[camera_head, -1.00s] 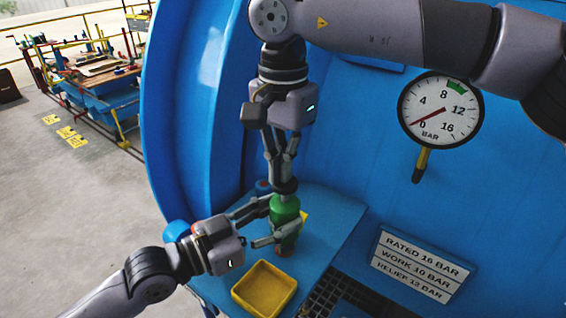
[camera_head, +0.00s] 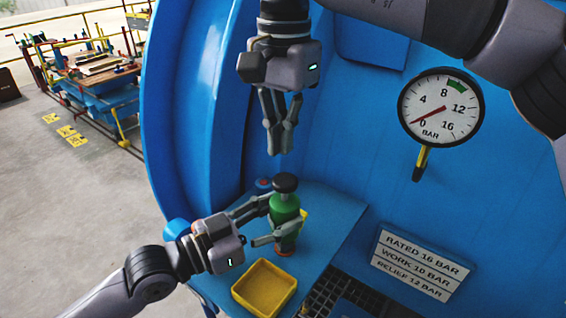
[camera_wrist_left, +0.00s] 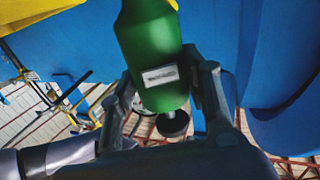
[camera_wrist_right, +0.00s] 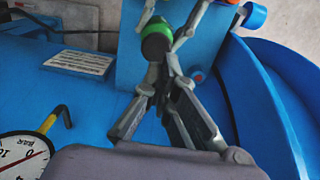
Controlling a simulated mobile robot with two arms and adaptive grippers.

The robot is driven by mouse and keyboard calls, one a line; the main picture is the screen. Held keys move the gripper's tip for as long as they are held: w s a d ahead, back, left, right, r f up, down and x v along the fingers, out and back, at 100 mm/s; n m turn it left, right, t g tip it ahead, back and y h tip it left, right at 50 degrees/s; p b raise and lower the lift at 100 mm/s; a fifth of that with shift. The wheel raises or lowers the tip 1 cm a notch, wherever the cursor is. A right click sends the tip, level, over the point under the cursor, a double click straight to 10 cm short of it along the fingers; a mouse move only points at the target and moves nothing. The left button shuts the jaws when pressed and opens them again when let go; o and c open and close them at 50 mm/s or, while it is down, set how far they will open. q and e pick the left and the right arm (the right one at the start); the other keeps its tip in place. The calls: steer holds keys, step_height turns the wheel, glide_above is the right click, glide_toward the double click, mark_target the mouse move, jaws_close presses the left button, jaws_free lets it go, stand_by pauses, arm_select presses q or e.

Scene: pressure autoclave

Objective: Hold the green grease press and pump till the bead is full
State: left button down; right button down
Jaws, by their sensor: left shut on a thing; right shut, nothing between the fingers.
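The green grease press (camera_head: 285,212) stands upright on the blue shelf (camera_head: 335,215), with its black knob (camera_head: 285,183) on top. My left gripper (camera_head: 268,224) is shut around its green body from the left. The left wrist view shows the green body (camera_wrist_left: 155,60) with a small pale label between the fingers. My right gripper (camera_head: 276,150) is shut and empty, pointing down above the knob with a clear gap. In the right wrist view the knob (camera_wrist_right: 157,45) lies beyond my closed fingertips. I cannot make out the bead.
A yellow tray (camera_head: 264,289) sits on the shelf in front of the press. A pressure gauge (camera_head: 441,112) with its needle near 0 and a rating plate (camera_head: 420,264) are on the blue wall at right. A dark grating (camera_head: 325,292) lies beside the shelf.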

mark_target(283, 178)
step_height(283, 178, up, 7)
steer(key=shift+f, duration=0.15)
stand_by(1.2)
steer(key=shift+s+a+r, duration=0.1)
steer(key=shift+s+r, duration=0.1)
steer(key=shift+r, duration=1)
steer(key=shift+f, duration=0.15)
step_height(283, 178, down, 14)
steer(key=shift+w+r, duration=0.1)
